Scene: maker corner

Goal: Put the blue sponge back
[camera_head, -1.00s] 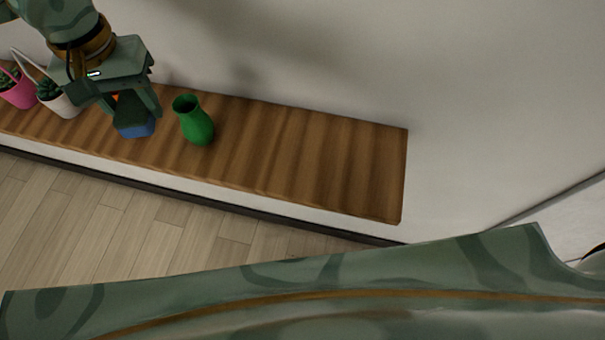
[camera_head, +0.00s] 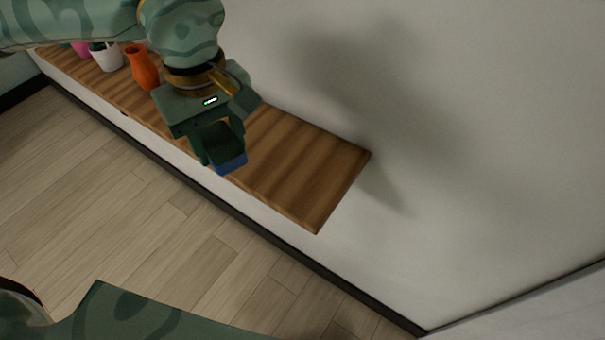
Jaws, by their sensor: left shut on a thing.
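My left gripper (camera_head: 222,150) is shut on the blue sponge (camera_head: 230,165). Only the sponge's blue lower part shows clearly below the fingers. In the picture the sponge overlaps the front edge of the wooden shelf (camera_head: 290,170). I cannot tell how high it is above the shelf, or whether it is over the shelf or in front of it. My right gripper is not in view.
An orange vase (camera_head: 143,68) stands on the shelf left of my gripper. A white pot (camera_head: 106,56) and a pink pot (camera_head: 80,48) stand farther left. The green vase is out of sight, perhaps behind my gripper. The shelf's right end is bare.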

